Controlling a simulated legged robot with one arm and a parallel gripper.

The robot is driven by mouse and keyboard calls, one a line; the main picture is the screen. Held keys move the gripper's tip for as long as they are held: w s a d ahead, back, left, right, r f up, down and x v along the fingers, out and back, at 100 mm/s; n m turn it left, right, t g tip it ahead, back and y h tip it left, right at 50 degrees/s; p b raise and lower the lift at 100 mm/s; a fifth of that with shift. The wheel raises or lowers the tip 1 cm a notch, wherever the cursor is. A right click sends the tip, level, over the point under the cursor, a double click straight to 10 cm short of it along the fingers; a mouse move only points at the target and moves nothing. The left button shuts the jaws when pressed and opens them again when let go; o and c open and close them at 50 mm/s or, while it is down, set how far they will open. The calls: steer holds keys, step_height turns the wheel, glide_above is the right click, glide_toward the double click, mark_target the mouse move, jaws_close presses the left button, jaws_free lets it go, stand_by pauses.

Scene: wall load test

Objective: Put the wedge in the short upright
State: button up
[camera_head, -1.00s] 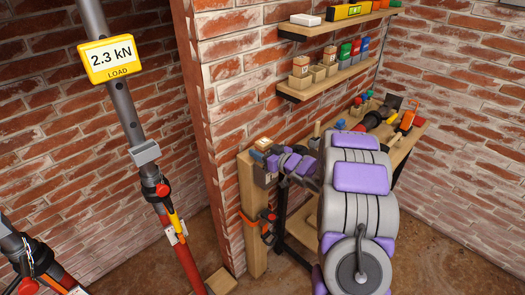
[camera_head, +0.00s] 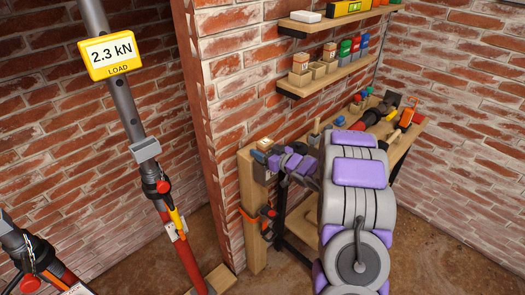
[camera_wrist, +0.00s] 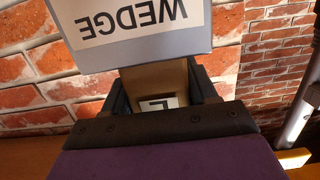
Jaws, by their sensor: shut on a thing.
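My gripper (camera_wrist: 162,95) is shut, with a dark finger on each side of a tan piece. A blue-grey block (camera_wrist: 140,50) with an upside-down WEDGE label shows at the fingertips; I cannot tell whether the tan piece is part of it. In the head view my gripper (camera_head: 270,168) is small, at the top of a short wooden upright (camera_head: 254,215) against the brick wall's corner. A small blue part (camera_head: 258,157) and a tan top with a pale label (camera_head: 265,143) show there. Whether the wedge touches the upright cannot be told.
A grey and red prop (camera_head: 128,105) with a 2.3 kN load display (camera_head: 110,57) stands at left. Wall shelves (camera_head: 330,77) hold blocks and coloured bottles. A workbench (camera_head: 399,152) with tools stands behind my arm.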

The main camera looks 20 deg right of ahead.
mark_target(263, 140)
steer(key=shift+f, duration=0.7)
steer(key=o, duration=1.4)
steer(key=shift+r+p, duration=3.3)
steer(key=shift+r, duration=0.75)
